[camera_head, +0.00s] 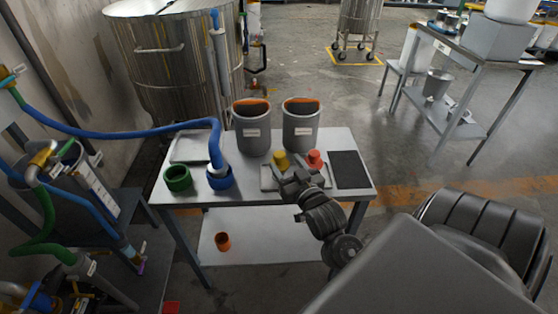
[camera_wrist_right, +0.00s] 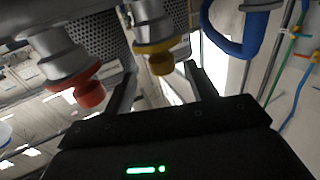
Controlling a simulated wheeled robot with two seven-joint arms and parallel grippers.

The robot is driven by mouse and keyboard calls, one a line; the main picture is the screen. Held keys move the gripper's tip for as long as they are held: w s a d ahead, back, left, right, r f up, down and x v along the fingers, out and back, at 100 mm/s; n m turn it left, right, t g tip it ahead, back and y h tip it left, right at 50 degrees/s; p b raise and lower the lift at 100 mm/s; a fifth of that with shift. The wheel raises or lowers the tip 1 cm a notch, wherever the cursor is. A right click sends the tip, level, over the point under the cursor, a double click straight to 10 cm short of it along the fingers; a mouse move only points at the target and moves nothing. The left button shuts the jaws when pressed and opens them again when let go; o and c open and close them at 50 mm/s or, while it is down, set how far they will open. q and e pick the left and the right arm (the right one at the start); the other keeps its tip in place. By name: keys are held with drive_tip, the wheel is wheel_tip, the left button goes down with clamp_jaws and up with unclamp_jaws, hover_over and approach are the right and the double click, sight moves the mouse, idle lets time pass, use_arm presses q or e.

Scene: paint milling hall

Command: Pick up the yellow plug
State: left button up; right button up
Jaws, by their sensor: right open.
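The yellow plug (camera_head: 281,160) stands upright near the middle of the white table, on a light tray (camera_head: 266,183). My right gripper (camera_head: 289,173) is just in front of it and partly hides the tray. In the right wrist view the picture is turned over, and the yellow plug (camera_wrist_right: 158,60) shows between the tips of the open fingers (camera_wrist_right: 161,68). I see no contact; how deep the plug is between the fingers is unclear. An orange-red plug (camera_head: 314,158) stands close on the right; it also shows in the right wrist view (camera_wrist_right: 88,92). My left gripper is not in view.
Two grey cylinders (camera_head: 252,130) (camera_head: 300,130) stand behind the plugs. A dark mat (camera_head: 348,170) lies to the right. A green ring (camera_head: 178,178) and a blue ring-shaped fitting with a hose (camera_head: 220,178) are to the left. An orange cup (camera_head: 223,241) is on the lower shelf.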

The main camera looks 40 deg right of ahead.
sight(277, 152)
drive_tip(key=shift+x, duration=3.15)
drive_tip(key=shift+a, duration=0.15)
drive_tip(key=shift+f, duration=0.1)
drive_tip(key=c, duration=1.1)
drive_tip(key=shift+c, duration=0.2)
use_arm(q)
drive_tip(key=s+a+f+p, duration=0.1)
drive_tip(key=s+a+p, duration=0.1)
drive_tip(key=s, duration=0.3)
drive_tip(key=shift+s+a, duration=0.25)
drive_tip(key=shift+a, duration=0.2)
use_arm(e)
wheel_tip(277, 152, up, 10)
